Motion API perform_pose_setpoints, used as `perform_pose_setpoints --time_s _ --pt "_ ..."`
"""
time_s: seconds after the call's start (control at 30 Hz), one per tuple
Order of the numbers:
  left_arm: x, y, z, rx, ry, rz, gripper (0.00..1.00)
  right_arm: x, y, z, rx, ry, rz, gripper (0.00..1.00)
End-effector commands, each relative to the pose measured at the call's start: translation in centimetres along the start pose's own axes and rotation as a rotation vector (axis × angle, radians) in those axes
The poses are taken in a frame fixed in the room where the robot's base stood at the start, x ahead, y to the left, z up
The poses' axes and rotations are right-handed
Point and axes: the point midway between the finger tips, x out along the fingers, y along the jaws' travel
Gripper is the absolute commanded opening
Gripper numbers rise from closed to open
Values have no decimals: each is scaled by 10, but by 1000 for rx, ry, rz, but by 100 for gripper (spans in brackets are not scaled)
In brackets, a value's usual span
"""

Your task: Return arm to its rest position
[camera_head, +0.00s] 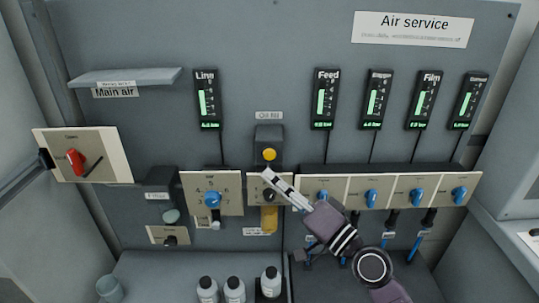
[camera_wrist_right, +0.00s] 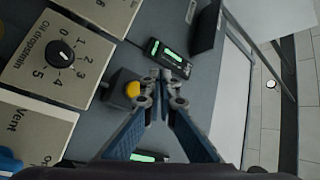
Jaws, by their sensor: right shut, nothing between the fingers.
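My right gripper (camera_head: 268,175) reaches in from the lower right in the head view. Its closed fingertips are in front of the oil dial panel (camera_head: 241,183), just below the yellow button (camera_head: 269,154). In the right wrist view the fingers (camera_wrist_right: 162,88) come together at the tips with nothing between them. The black oil drops dial (camera_wrist_right: 65,57) is to their left, apart from them, and the yellow button (camera_wrist_right: 132,90) shows just left of the tips. My left gripper is in neither view.
A row of blue valve knobs (camera_head: 371,197) runs behind and right of my right arm. Several white bottles (camera_head: 234,290) stand on the lower ledge. A red main air handle (camera_head: 76,162) is at far left, under a shelf (camera_head: 125,77).

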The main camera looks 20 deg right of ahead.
Motion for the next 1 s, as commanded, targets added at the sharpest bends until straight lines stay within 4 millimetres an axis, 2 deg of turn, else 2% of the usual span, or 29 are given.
perform_pose_setpoints --time_s 0.17,0.27,0.37,0.43,0.5,0.57,0.6,0.7,0.83,1.0 --pt "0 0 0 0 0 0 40 0 0 1 -2 -3 1 0" --pt "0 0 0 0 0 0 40 -4 5 16 -30 -41 23 0" --pt "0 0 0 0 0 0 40 -16 20 56 -113 -147 87 0" --pt "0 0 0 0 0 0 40 -32 37 94 -196 -257 158 0" --pt "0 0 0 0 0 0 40 -58 59 133 -288 -383 247 0" --pt "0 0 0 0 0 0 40 -84 79 161 -363 -492 332 0" --pt "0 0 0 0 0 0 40 -104 92 177 -410 -563 388 0" --pt "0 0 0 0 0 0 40 -156 120 205 -507 -727 535 0" --pt "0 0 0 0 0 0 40 -219 144 221 -588 -895 706 0" --pt "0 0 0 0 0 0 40 -292 157 224 -642 -1062 900 0"
